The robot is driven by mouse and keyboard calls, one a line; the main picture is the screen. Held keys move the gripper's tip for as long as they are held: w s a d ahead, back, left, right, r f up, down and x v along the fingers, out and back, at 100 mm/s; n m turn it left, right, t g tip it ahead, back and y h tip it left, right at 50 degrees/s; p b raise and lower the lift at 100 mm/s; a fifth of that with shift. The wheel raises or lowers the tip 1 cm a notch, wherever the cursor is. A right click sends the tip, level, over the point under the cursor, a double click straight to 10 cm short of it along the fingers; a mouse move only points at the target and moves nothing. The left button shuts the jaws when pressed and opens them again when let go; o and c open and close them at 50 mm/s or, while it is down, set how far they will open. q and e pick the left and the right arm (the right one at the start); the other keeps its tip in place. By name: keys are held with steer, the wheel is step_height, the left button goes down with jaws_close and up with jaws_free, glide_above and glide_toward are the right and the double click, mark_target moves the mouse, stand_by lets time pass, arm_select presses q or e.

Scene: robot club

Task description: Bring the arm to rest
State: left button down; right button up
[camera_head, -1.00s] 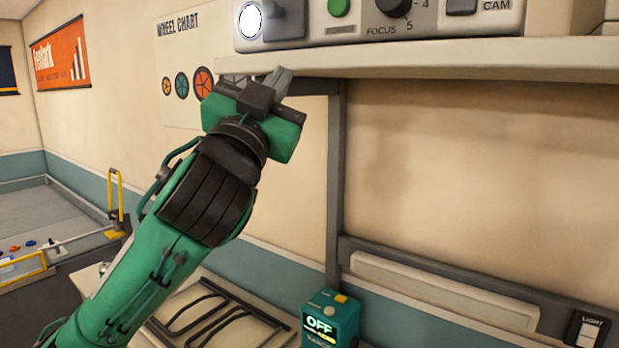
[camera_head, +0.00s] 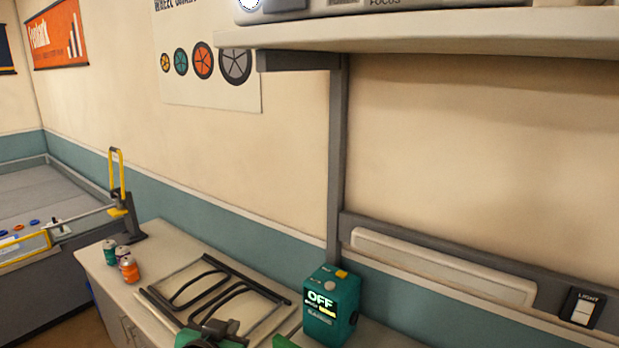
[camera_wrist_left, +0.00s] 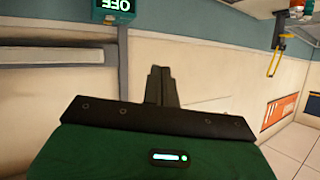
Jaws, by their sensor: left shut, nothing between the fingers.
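My left gripper (camera_head: 222,327) shows only in part at the bottom edge of the head view, low in front of the counter with the black rack; the rest of the arm is out of the picture. In the left wrist view its two dark fingers (camera_wrist_left: 162,86) are together, with nothing between them. The gripper's green body fills the bottom of that view. The fingers look clear of any object. My right gripper is in neither view.
A teal box reading OFF (camera_head: 331,306) stands right of the black rack (camera_head: 222,285). Small cans (camera_head: 129,270) stand at the counter's left. A shelf (camera_head: 430,42) overhangs above, on a grey post (camera_head: 336,160).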

arm_select(q)
steer(key=s+a+f+g+y, duration=0.1)
steer(key=s+a+f+g, duration=0.2)
steer(key=s+f, duration=0.6)
steer(key=s+a+f+n+g, duration=0.1)
steer(key=s+a+f+g, duration=0.15)
steer(key=s+f, duration=0.6)
steer(key=s+a+f+g+y, duration=0.1)
steer(key=s+a+f+g, duration=0.4)
steer(key=s, duration=0.6)
steer(key=s+d+f+x, duration=0.1)
steer(key=s+d+x, duration=0.15)
steer(key=x, duration=1.25)
steer(key=s+d+f+x, duration=0.1)
steer(key=s+x, duration=0.3)
steer(key=x, duration=1.2)
steer(key=s+a+f, duration=0.2)
steer(key=s+f, duration=0.7)
steer(key=f, duration=0.1)
steer(key=s+a+f+g, duration=0.1)
steer(key=s+f, duration=0.8)
steer(key=s, duration=0.1)
steer(key=shift+s+a+f, duration=0.25)
steer(key=shift+a+f, duration=0.1)
steer(key=shift+a, duration=0.05)
steer(key=shift+g, duration=0.25)
